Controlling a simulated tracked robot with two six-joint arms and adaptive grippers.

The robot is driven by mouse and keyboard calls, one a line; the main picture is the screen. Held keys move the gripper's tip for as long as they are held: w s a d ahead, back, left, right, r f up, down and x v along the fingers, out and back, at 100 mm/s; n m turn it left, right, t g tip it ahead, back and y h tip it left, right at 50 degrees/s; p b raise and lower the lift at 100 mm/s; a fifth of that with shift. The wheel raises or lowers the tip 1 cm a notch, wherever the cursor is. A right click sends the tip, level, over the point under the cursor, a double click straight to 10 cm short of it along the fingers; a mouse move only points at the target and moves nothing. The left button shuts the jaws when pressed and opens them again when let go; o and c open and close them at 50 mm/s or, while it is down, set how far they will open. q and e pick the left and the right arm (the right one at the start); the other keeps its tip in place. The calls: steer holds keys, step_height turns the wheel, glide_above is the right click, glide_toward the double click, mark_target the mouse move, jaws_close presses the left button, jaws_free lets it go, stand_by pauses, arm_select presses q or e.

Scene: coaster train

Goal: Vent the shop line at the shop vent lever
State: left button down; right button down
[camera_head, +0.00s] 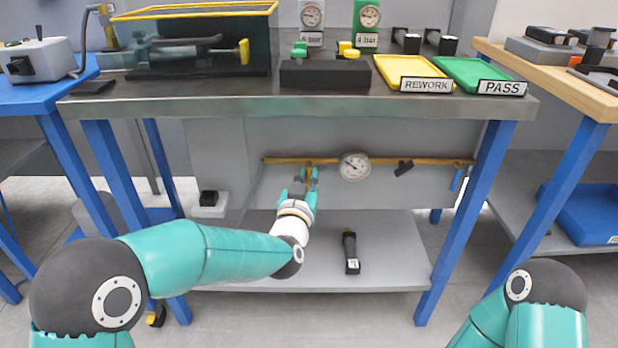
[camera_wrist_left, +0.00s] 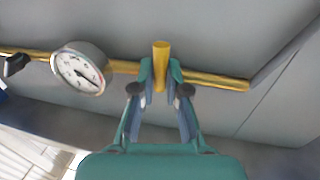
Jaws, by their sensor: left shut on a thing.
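A brass pipe (camera_head: 285,160) runs along the panel under the middle bench. A yellow lever (camera_wrist_left: 161,52) sticks up from the pipe in the left wrist view; no label shows on it. My left gripper (camera_head: 309,178) reaches under the bench and is shut on this lever, one finger on each side. It also shows in the left wrist view (camera_wrist_left: 160,80). A round white gauge (camera_head: 355,166) sits on the pipe beside the lever, also in the left wrist view (camera_wrist_left: 80,68). Its needle is too small to read. My right gripper is out of view.
A black handle (camera_head: 403,167) and a blue handle (camera_head: 456,180) are farther right on the pipe. A dark tool (camera_head: 350,252) lies on the lower shelf (camera_head: 400,270). The bench top edge (camera_head: 300,105) overhangs my left gripper, and blue legs (camera_head: 470,215) bound the space.

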arm_select(q)
steer(key=m+y+p, duration=0.1)
steer(key=m+p, duration=0.3)
steer(key=p, duration=0.1)
steer(key=r+m+g+p, duration=0.1)
steer(key=m+p, duration=0.4)
steer(key=p, duration=0.1)
steer(key=a+r+m+y+p, duration=0.1)
steer(key=m+p, duration=0.3)
steer(key=p, duration=0.1)
steer(key=shift+m+g+y, duration=0.3)
steer(key=shift+m+g, duration=0.1)
steer(key=shift+s+m+y+p, duration=0.1)
steer(key=shift+m+y+p, duration=0.2)
steer(key=shift+m+p, duration=0.75)
steer(key=shift+f, duration=0.1)
steer(key=c, duration=1.2)
jaws_free()
steer(key=shift+a, duration=0.1)
